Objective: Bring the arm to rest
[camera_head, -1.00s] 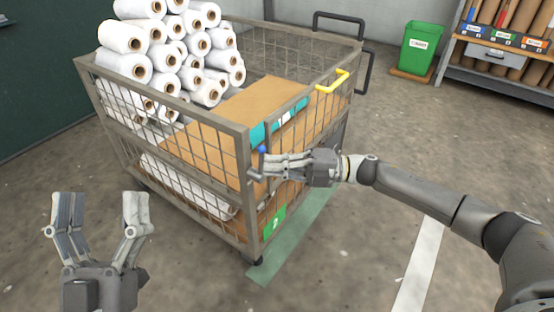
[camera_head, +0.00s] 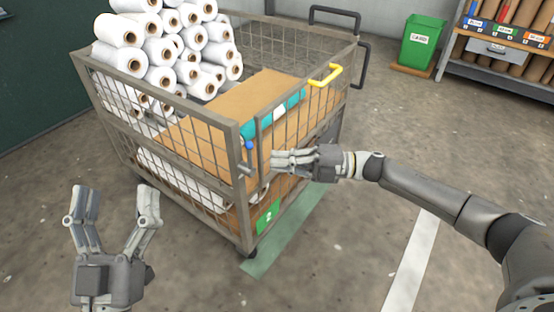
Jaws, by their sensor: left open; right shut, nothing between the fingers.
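My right gripper (camera_head: 274,161) is shut and empty. It is in front of the near right side of the wire cart (camera_head: 180,109), close to its corner post and a small blue-tipped latch (camera_head: 249,145). I cannot tell whether the fingertips touch the cart. My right arm (camera_head: 425,190) reaches in from the right edge, stretched out to the left. My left gripper (camera_head: 115,207) is open and empty at the lower left, fingers pointing up, apart from the cart.
White rolls (camera_head: 160,77) and brown cardboard (camera_head: 265,88) fill the cart, which has a yellow handle (camera_head: 325,76). A green bin (camera_head: 420,42) and a shelf (camera_head: 500,62) stand at the back right. The floor (camera_head: 340,255) in front is clear.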

